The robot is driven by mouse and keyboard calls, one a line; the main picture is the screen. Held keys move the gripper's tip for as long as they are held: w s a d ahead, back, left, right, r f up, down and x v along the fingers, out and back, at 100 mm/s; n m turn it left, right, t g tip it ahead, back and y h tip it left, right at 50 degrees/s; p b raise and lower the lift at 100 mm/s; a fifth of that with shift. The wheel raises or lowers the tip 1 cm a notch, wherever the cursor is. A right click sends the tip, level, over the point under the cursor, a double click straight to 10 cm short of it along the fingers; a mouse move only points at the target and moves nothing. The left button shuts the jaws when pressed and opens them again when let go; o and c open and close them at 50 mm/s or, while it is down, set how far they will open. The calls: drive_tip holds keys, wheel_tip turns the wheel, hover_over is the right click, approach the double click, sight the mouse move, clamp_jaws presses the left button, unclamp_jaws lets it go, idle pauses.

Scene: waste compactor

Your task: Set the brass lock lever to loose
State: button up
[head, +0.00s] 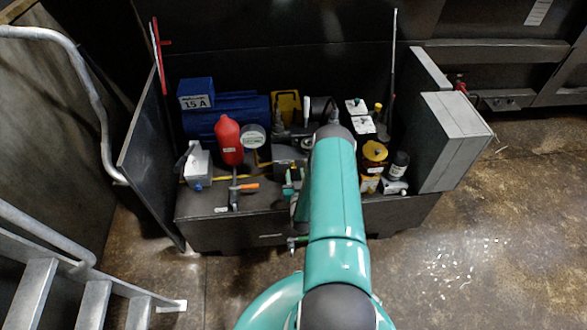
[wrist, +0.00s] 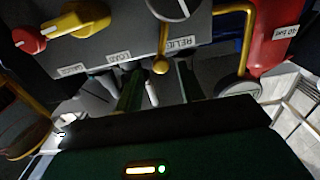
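In the wrist view, a grey control box fills the top. A thin brass lever with a ball end (wrist: 160,66) hangs over its front face, beside a label that seems to begin "RELI". A second bent brass rod (wrist: 248,45) shows to its right; I cannot tell which is the lock lever. My gripper (wrist: 158,88) points at the box with its dark green fingers apart, and nothing is clearly held. The ball end appears between the fingertips, though I cannot tell the depth or whether they touch. In the head view, my teal arm hides most of the gripper and box.
A yellow knob (wrist: 78,20) and a red knob (wrist: 28,41) sit on the box's left. A grey panel (head: 452,140) stands at right.

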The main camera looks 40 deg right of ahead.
sight(294, 169)
drive_tip(key=shift+x, duration=2)
drive_tip(key=shift+a, duration=0.1)
clamp_jaws()
